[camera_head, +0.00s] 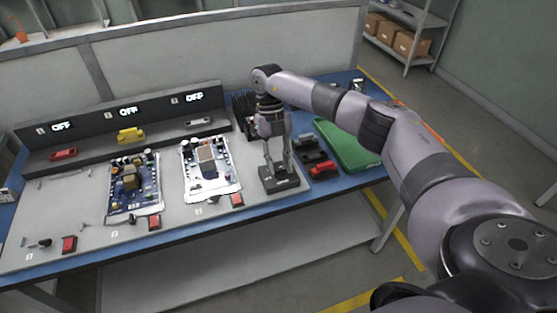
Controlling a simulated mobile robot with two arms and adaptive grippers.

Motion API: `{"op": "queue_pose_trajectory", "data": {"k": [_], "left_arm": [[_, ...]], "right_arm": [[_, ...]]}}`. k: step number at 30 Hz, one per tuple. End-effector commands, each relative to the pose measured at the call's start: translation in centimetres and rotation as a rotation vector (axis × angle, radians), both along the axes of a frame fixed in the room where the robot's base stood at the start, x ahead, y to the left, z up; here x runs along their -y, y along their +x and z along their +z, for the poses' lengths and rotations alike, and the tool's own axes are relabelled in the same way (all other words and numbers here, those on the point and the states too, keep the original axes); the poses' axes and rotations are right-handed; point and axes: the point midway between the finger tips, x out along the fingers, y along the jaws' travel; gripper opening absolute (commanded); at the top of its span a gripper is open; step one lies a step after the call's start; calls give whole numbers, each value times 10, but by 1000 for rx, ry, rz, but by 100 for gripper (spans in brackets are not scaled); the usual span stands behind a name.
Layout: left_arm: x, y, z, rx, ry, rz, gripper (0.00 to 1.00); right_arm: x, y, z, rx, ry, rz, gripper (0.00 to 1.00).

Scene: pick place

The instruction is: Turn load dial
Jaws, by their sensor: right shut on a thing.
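My right gripper (280,170) reaches down onto a black box (284,188) near the right end of the grey work mat (165,226). Its fingers are shut at the top of this box. The part between the fingertips, which I take to be the load dial, is mostly hidden by them. My left gripper is not in view.
Two circuit boards, a blue one (120,190) and a white-edged one (190,172), lie left of my gripper. Red switches (237,200) sit along the front. A panel (105,132) behind shows several "OFF" displays. A green case (345,148) and a red-and-black tool (322,169) lie to the right.

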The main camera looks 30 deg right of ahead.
Motion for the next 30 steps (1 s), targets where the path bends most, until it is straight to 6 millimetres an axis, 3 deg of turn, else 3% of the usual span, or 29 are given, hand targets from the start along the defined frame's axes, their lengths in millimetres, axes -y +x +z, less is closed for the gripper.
{"op": "queue_pose_trajectory", "data": {"k": [12, 13, 22, 30], "left_arm": [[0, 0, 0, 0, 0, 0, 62], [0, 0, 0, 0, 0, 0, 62], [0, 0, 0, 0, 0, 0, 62], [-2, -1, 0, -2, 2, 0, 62]], "right_arm": [[0, 1, 0, 2, 0, -11, 0], [0, 1, 0, 2, -1, -11, 29], [0, 0, 0, 1, 0, -9, 48], [0, 0, 0, 0, 0, -9, 48]]}}
